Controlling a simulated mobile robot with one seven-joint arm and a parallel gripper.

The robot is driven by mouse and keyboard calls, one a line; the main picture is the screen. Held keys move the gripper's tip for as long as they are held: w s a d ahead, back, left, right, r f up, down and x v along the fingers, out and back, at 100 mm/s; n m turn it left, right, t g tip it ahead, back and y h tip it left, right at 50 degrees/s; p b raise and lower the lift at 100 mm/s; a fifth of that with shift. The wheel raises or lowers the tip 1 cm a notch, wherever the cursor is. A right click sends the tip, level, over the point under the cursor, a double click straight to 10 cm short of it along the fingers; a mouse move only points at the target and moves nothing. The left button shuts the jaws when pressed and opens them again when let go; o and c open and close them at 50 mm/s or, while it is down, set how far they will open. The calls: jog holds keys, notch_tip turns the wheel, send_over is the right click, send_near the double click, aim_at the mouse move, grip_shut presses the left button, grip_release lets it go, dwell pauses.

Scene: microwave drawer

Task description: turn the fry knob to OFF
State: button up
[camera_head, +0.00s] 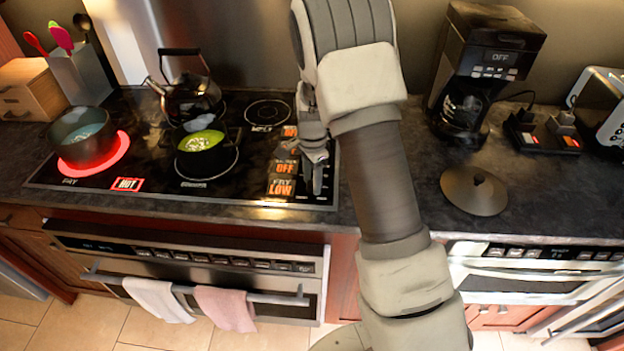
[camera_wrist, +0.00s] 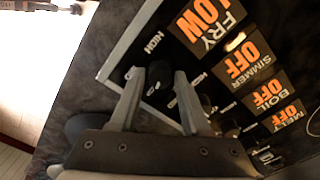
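The fry setting reads "FRY LOW" in orange on a display tile (camera_head: 281,187) at the stove's front right; this tile also shows in the wrist view (camera_wrist: 208,20). A dark knob (camera_wrist: 160,74), nearest the fry tile, shows between my fingertips. My gripper (camera_wrist: 158,80) points down at it with its fingers apart on either side; whether they touch the knob is hard to tell. In the head view my gripper (camera_head: 318,172) is over the knob strip and hides most of it. The fry burner (camera_head: 92,158) glows red under a pot (camera_head: 82,134), beside a red "HOT" sign (camera_head: 127,185).
Simmer, boil and melt tiles (camera_wrist: 252,62) read OFF, with more dark knobs (camera_wrist: 205,104) close beside my right finger. A green-filled pot (camera_head: 203,150) and a kettle (camera_head: 190,97) stand on the stove. A coffee maker (camera_head: 485,60) and lid (camera_head: 474,190) are to the right.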

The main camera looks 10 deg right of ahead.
grip_shut()
jog(key=shift+n, duration=0.3)
jog(key=n+b, duration=0.1)
jog(key=n, duration=0.1)
jog(key=shift+f+n, duration=0.1)
jog(key=shift+n, duration=0.2)
jog(key=n+b, duration=0.1)
jog(key=n, duration=0.2)
jog(key=shift+n+b, duration=0.3)
jog(key=shift+b, duration=0.05)
jog(key=n+b, duration=0.1)
jog(key=n, duration=0.2)
jog(key=shift+n, duration=2.1)
